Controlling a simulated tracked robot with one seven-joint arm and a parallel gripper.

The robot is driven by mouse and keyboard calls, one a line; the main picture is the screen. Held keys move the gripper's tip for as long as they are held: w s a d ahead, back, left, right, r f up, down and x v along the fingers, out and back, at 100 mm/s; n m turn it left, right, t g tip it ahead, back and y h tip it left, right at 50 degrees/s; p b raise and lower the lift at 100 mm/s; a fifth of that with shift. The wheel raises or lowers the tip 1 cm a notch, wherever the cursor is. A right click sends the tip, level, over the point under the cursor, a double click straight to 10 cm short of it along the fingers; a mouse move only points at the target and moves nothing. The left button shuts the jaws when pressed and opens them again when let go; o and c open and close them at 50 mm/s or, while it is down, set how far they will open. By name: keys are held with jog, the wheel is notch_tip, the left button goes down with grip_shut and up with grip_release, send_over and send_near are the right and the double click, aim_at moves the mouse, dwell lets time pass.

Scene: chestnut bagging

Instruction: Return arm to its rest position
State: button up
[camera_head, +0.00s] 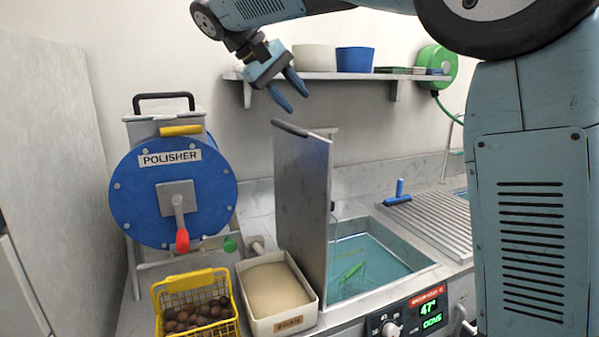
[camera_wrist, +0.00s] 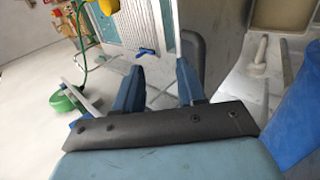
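My gripper (camera_head: 287,92) is raised in front of the wall shelf, above the upright grey lid panel (camera_head: 302,195) of the sink. Its two blue fingers are apart with nothing between them. The fingers also show in the wrist view (camera_wrist: 158,85), open and empty. My arm reaches from the upper right across the top of the head view. A yellow basket (camera_head: 172,290) of chestnuts (camera_head: 198,314) stands on the counter at the lower left.
The blue polisher drum (camera_head: 140,205) stands at left. A white bin (camera_head: 308,313) of sand-like material sits beside the basket. The sink (camera_head: 413,256) holds water. The wall shelf (camera_head: 310,76) carries a white bowl (camera_head: 313,58) and a blue bowl (camera_head: 354,60). A green hose reel (camera_head: 436,62) hangs at right.

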jog(key=s+d+f+m+y, duration=0.1)
jog(key=s+d+f+y, duration=0.2)
jog(key=d, duration=0.6)
jog(key=s+d+f+y, duration=0.1)
jog(key=s+d+f, duration=0.4)
jog(key=d, duration=0.4)
jog(key=s+d+f+m+t+y, duration=0.1)
jog(key=s+d+f+m, duration=0.1)
jog(key=s+d+f, duration=0.2)
jog(key=s+d+f+m+t+y, duration=0.1)
jog(key=s+d+f, duration=0.3)
jog(key=s+f, duration=0.4)
jog(key=s+m+y, duration=0.1)
jog(key=s, duration=0.2)
jog(key=shift+s+d, duration=0.2)
jog(key=shift+s, duration=0.1)
